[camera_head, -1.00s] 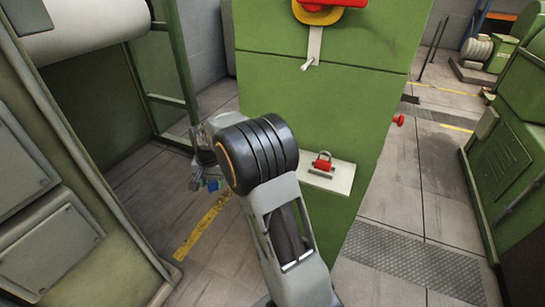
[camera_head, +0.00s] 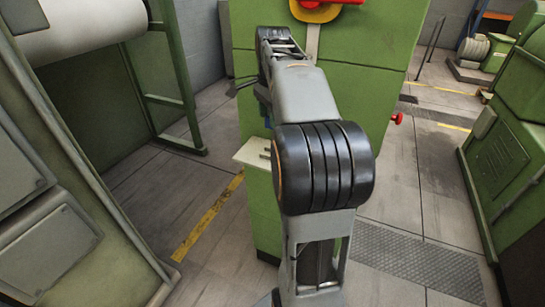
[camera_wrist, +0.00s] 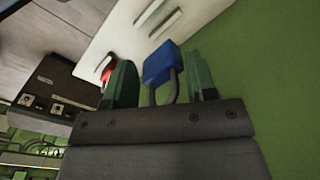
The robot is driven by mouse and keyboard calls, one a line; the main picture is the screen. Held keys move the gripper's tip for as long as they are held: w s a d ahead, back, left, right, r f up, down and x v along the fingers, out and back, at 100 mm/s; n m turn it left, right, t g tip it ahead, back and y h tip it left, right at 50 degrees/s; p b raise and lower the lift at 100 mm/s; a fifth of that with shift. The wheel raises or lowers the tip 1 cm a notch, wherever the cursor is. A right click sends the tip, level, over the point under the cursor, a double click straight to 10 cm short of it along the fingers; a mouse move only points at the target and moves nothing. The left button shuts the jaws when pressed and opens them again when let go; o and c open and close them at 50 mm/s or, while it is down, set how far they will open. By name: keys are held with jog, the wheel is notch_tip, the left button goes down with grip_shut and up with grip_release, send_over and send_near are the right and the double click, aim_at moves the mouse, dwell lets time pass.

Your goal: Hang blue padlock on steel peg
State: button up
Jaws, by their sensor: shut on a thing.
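The blue padlock (camera_wrist: 162,64) is between the two green fingers of my gripper (camera_wrist: 160,84) in the wrist view. Its shackle points back toward the gripper and its body points out toward the white plate (camera_wrist: 122,38). Steel bars stand on that plate, and the steel peg (camera_wrist: 165,23) appears just beyond the padlock, with a visible gap in the picture. In the head view my arm hides the gripper and most of the white plate (camera_head: 247,152); only a small bit of blue (camera_head: 267,116) shows beside the arm.
A red padlock (camera_wrist: 107,72) sits at the plate beside my left finger, partly hidden by it. The green cabinet (camera_head: 385,75) carries the plate and a red-and-yellow switch (camera_head: 318,10). Another green machine (camera_head: 500,165) stands at right.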

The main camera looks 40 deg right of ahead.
jog(key=shift+f, duration=4.85)
jog(key=shift+f+b, duration=0.2)
jog(key=shift+b, duration=0.15)
jog(key=o, duration=1)
jog(key=shift+c, duration=0.2)
jog(key=shift+f, duration=0.1)
